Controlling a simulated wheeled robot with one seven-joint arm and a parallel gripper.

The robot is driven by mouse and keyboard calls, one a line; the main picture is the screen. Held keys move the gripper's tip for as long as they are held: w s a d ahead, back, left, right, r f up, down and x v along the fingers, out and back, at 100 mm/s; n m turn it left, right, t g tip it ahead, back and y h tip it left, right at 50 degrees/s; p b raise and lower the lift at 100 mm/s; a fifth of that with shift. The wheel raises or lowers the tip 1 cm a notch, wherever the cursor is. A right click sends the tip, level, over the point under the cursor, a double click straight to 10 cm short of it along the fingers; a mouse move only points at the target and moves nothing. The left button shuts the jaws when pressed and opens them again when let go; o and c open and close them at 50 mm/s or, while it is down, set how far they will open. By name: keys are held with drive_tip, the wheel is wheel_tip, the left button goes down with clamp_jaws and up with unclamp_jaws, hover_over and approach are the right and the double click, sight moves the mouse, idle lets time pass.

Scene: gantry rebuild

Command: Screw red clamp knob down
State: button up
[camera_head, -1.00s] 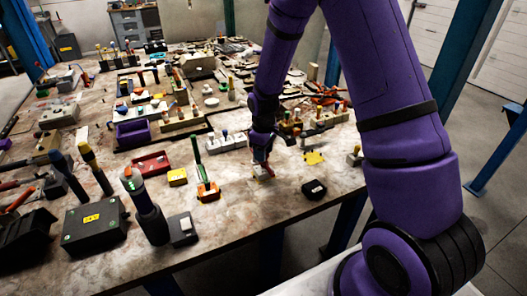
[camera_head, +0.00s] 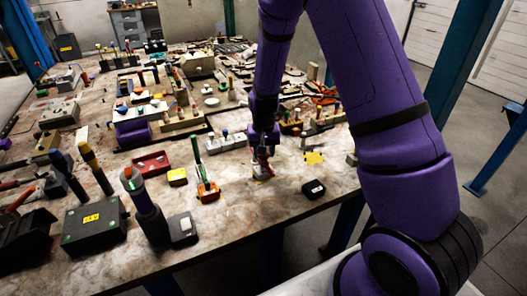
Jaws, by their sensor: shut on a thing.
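My purple arm reaches down to the workbench (camera_head: 232,232). My gripper (camera_head: 263,160) is at its front right part, shut around the top of a small clamp (camera_head: 263,173). The red clamp knob (camera_head: 264,152) shows only as a bit of red between the dark fingers; the rest is hidden. Below it, a small pale and yellowish base stands on the bench top. The parts are too small to tell how far down the knob sits.
An orange block with a green-handled tool (camera_head: 207,190) stands left of my gripper. A red tray (camera_head: 151,163) and yellow block (camera_head: 177,177) lie further left. Bare bench lies in front.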

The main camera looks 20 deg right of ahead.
drive_tip(key=m, duration=0.6)
drive_tip(key=shift+w+r, duration=0.1)
drive_tip(key=m, duration=0.7)
drive_tip(key=shift+m, duration=0.3)
idle(0.3)
drive_tip(key=o, duration=0.7)
drive_tip(key=shift+o, duration=0.2)
wheel_tip(320, 180, up, 11)
